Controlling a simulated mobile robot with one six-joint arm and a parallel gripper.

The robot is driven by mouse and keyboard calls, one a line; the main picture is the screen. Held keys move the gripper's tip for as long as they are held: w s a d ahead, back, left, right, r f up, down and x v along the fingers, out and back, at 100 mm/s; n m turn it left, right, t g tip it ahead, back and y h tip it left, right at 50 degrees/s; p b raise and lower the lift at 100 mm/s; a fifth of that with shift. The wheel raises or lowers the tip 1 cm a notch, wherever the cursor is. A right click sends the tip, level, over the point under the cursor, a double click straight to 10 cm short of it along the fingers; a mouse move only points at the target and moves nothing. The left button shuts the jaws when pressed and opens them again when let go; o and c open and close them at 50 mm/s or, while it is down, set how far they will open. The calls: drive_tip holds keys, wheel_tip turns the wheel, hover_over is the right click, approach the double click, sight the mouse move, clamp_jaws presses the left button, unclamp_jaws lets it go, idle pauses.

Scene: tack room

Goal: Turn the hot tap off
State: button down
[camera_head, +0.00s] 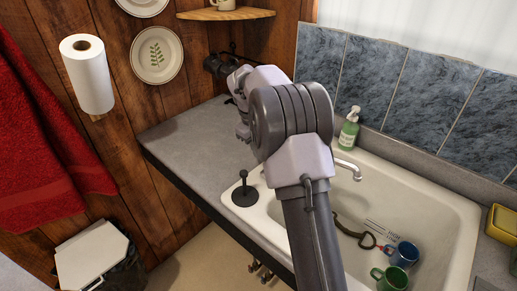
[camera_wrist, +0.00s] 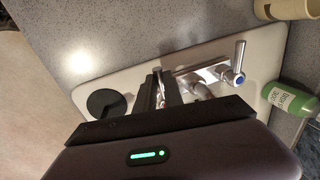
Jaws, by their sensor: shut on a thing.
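The mixer tap is on the sink's rim. In the wrist view, its chrome body (camera_wrist: 203,78) and the lever with a blue mark, the cold tap (camera_wrist: 238,73), are in clear sight to the right of my fingers. My gripper (camera_wrist: 161,82) is shut at the other end of the tap body, on the hot tap lever, which is mostly hidden between the dark fingers. In the head view, the spout (camera_head: 348,168) shows to the right of my arm. My arm covers the levers and my gripper there. I cannot tell whether water runs.
A black plunger (camera_head: 245,190) stands on the rim to the left, close to my fingers. A green soap bottle (camera_head: 349,129) stands behind the sink. The white basin (camera_head: 440,205) holds a blue mug (camera_head: 404,254) and a green mug (camera_head: 391,279). The left counter (camera_head: 190,150) is mostly clear.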

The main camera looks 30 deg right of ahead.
drive_tip(key=shift+r, duration=0.1)
drive_tip(key=c, duration=1.5)
unclamp_jaws()
drive_tip(key=shift+o, duration=0.2)
drive_tip(key=a+r+p, duration=0.1)
drive_tip(key=r+p, duration=0.1)
drive_tip(key=r, duration=0.6)
drive_tip(key=s+a+r+p, duration=0.1)
drive_tip(key=a+r+p, duration=0.1)
drive_tip(key=r, duration=0.7)
drive_tip(key=shift+p, duration=0.8)
drive_tip(key=shift+a, duration=0.1)
